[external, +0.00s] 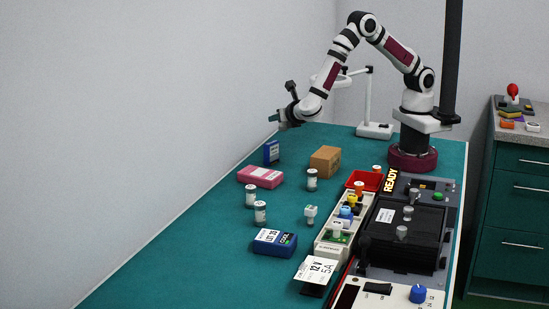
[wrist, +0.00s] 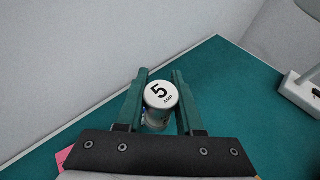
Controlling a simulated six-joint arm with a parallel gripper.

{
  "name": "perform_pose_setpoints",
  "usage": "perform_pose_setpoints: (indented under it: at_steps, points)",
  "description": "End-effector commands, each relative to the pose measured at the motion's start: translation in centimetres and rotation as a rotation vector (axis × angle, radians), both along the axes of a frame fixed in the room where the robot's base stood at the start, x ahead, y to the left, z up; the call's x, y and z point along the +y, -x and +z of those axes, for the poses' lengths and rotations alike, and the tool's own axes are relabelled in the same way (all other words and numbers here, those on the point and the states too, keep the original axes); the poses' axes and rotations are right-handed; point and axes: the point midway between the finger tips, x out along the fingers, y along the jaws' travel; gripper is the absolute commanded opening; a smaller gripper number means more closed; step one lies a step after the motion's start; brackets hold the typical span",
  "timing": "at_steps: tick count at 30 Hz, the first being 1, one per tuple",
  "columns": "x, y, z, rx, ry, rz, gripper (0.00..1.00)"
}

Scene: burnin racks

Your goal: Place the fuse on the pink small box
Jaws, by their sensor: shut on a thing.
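The fuse (wrist: 160,96) is a pale cylinder whose round top reads "5 AMP"; it sits between the two teal fingers of my gripper (wrist: 161,84), which is shut on it. In the external view my gripper (external: 280,118) is in the air near the table's far left edge, above and beyond the pink small box (external: 261,176). The fuse cannot be made out clearly there. The pink box lies flat on the teal table with a white label on its side. In the wrist view only a pink corner (wrist: 64,155) shows at lower left.
A blue box (external: 271,152) stands behind the pink box, and a brown box (external: 325,160) is to its right. Similar cylinders (external: 250,196) (external: 260,212) (external: 312,179) stand nearby. A red tray (external: 352,183) and a rack (external: 324,246) are further right. A wall borders the left.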

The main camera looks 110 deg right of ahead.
Motion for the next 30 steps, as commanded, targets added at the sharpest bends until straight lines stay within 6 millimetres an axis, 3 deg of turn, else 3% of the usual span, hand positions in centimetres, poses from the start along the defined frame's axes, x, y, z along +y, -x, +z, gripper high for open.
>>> perform_pose_setpoints:
  at_steps: [5, 11, 14, 21, 26, 30]
  points:
    - [-1.9, 1.0, 1.5, -0.004, 0.003, 0.035, 0.00]
    - [-2.2, -2.7, 1.9, -0.003, 0.005, 0.317, 0.00]
    - [-0.6, -4.8, 0.8, 0.003, 0.000, 0.396, 0.00]
    - [4.9, -9.7, -3.7, 0.001, 0.000, 0.398, 0.00]
    - [6.7, -11.3, -5.2, 0.002, 0.000, 0.395, 0.00]
    - [6.9, -11.5, -7.9, 0.005, 0.000, 0.393, 0.00]
